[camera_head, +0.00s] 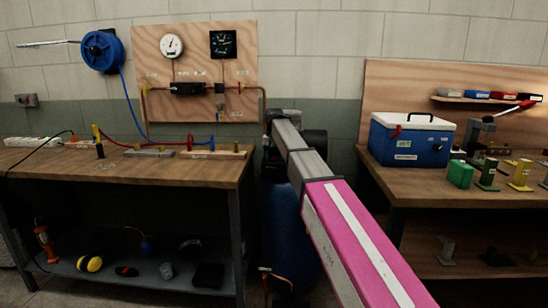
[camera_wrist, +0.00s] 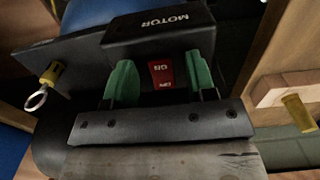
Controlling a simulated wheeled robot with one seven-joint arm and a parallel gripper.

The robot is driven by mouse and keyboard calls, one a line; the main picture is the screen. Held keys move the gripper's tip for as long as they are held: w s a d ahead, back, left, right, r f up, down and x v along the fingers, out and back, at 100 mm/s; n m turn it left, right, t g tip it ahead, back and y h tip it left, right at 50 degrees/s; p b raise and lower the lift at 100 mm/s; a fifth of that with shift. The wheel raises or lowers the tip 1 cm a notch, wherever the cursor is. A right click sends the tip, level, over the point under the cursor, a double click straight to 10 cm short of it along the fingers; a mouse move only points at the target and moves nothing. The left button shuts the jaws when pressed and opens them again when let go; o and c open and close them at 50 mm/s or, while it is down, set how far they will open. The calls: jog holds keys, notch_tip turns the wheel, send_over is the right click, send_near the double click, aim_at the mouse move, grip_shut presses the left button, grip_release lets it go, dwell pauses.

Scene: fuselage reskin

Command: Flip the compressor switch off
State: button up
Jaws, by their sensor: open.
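In the wrist view, the compressor's red rocker switch (camera_wrist: 160,74) sits on the black box marked MOTOR (camera_wrist: 160,30). Its lettering shows upside down, and which way the rocker is pressed is hard to tell. My gripper (camera_wrist: 161,82) is open, its two green-padded fingers pointing at the box, one on each side of the switch. Contact with the switch cannot be made out. In the head view, the compressor's blue tank (camera_head: 286,240) stands on the floor between two benches; my arm reaches over it and hides the switch and most of my gripper.
A brass pull ring (camera_wrist: 38,98) is left of the box in the wrist view. A wooden bench (camera_head: 200,168) with hoses and fittings stands left. Another bench (camera_head: 400,185) with a blue cooler (camera_head: 408,145) stands right. The gap between them is narrow.

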jog(key=c, duration=0.9)
jog(key=shift+w+r+g, duration=0.1)
jog(key=shift+w+g, duration=0.25)
jog(key=shift+g, duration=1.15)
jog(key=o, duration=0.9)
